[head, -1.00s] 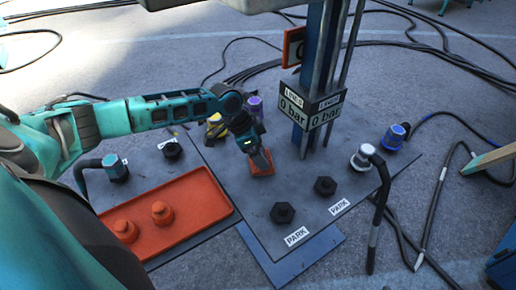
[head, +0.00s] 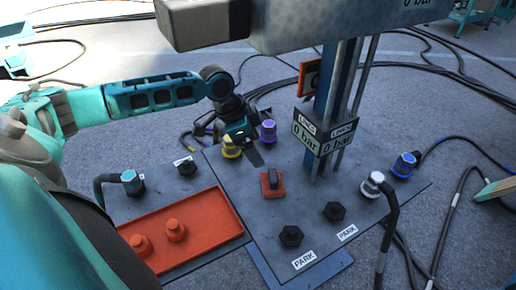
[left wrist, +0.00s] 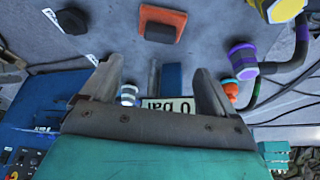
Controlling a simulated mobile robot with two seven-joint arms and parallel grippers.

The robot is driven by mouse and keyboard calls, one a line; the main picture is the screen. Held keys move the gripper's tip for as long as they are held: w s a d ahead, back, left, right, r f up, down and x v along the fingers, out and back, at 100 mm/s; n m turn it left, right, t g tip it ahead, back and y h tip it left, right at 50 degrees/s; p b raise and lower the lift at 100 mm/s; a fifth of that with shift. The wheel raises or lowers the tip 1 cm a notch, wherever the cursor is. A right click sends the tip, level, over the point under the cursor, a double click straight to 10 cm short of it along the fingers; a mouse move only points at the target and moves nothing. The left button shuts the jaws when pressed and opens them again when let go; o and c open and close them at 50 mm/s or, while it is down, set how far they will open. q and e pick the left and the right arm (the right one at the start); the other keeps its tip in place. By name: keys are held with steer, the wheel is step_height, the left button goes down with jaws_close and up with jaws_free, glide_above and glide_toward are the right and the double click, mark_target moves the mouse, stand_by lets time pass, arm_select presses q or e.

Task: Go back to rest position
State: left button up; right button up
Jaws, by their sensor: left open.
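My left gripper (head: 248,148) hangs above the grey panel (head: 225,172), near its back-left edge. Its fingers also show in the left wrist view (left wrist: 158,85), spread apart with nothing held between them. The orange square base with a dark handle (head: 272,183) sits on the panel, clear of the gripper, and shows in the left wrist view too (left wrist: 163,20). My right gripper is in neither view.
A blue post with 0 bar signs (head: 322,135) rises right of the gripper, under a grey overhead box (head: 350,25). Yellow (head: 231,146) and purple (head: 268,129) connectors stand close to the gripper. An orange tray (head: 205,240) holds two orange caps. Cables lie on the floor.

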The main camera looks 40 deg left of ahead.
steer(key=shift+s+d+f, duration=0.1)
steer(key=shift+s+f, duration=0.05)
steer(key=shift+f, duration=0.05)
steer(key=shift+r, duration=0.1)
